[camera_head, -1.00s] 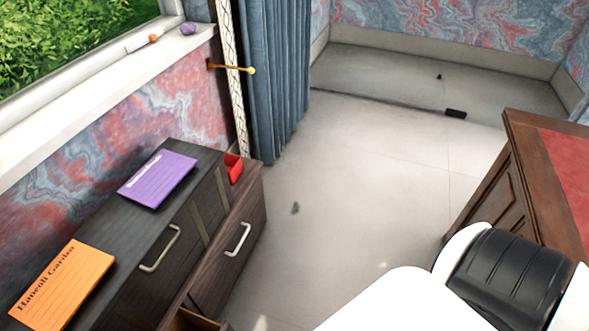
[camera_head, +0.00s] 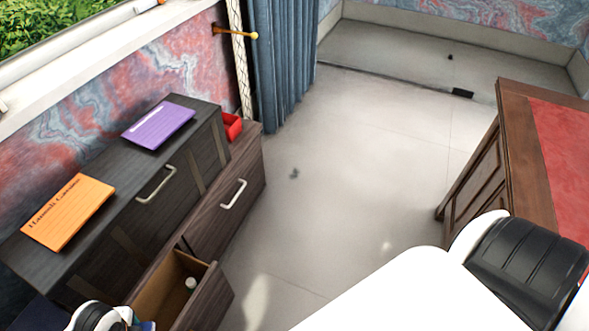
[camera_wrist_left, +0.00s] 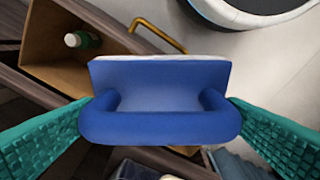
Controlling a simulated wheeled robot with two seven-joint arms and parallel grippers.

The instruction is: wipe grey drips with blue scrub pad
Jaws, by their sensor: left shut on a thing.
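The blue scrub pad (camera_wrist_left: 160,72) fills the middle of the left wrist view, with a pale layer along its top edge. My left gripper (camera_wrist_left: 160,120) is shut on the pad's looped handle, one teal finger on each side. In the head view only a white and black part of my left arm shows at the bottom left edge, beside the open drawer. No grey drips are clearly seen. A small dark grey spot (camera_head: 294,174) lies on the floor, but I cannot tell what it is. My right gripper is out of view.
An open drawer (camera_head: 209,297) holds a small white and green bottle (camera_head: 190,284). The dark cabinet (camera_head: 108,187) carries orange (camera_head: 68,211) and purple (camera_head: 158,125) cards. A red container (camera_head: 232,127) stands behind. A desk (camera_head: 510,150) is at right. Open floor lies between.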

